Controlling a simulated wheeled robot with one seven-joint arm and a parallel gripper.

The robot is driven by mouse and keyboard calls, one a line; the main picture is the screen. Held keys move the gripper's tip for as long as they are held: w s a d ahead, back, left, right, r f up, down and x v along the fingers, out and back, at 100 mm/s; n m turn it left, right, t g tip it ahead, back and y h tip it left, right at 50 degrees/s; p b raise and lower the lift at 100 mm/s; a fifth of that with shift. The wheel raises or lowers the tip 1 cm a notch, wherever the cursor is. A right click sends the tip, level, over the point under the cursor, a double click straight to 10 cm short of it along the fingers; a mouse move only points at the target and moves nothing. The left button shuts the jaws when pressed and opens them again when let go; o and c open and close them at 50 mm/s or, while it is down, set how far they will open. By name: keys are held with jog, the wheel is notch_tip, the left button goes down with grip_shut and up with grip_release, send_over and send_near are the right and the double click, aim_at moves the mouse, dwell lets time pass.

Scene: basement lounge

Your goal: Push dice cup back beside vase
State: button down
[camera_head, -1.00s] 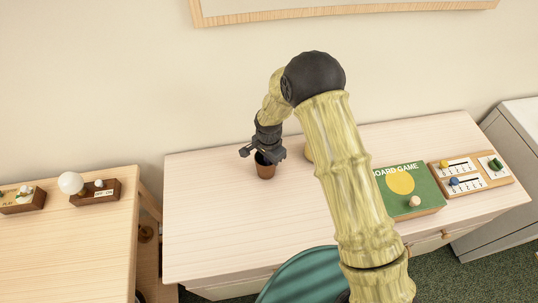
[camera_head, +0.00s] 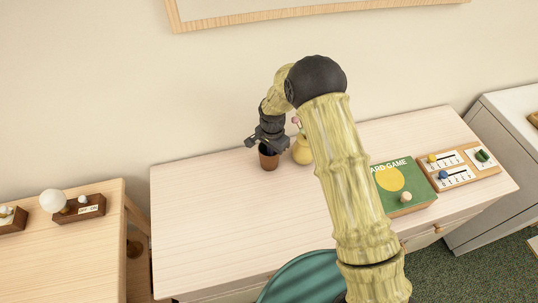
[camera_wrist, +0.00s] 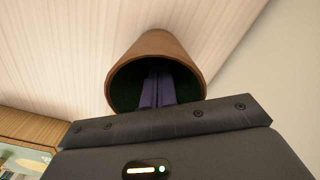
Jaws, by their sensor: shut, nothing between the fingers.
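The brown dice cup (camera_head: 269,161) stands upright on the light wooden desk (camera_head: 215,220), near its back edge. In the wrist view the cup (camera_wrist: 152,45) shows a dark green inside. My gripper (camera_head: 266,150) points down at the cup from above; its purple-blue fingers (camera_wrist: 157,86) are shut together and reach into the cup's mouth. They hold nothing between them. The yellow vase (camera_head: 301,150), with a pink flower, stands just right of the cup, partly hidden by my arm. A small gap seems to lie between cup and vase.
A green board game box (camera_head: 397,199) and a wooden board with switches (camera_head: 459,167) lie on the desk's right side. A teal chair (camera_head: 306,278) stands at the front. The wall (camera_head: 110,100) rises behind. The desk's left part is clear.

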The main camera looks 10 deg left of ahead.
notch_tip(320, 180, up, 10)
jog(key=p, duration=0.6)
jog(key=shift+f, duration=0.1)
dwell(0.5)
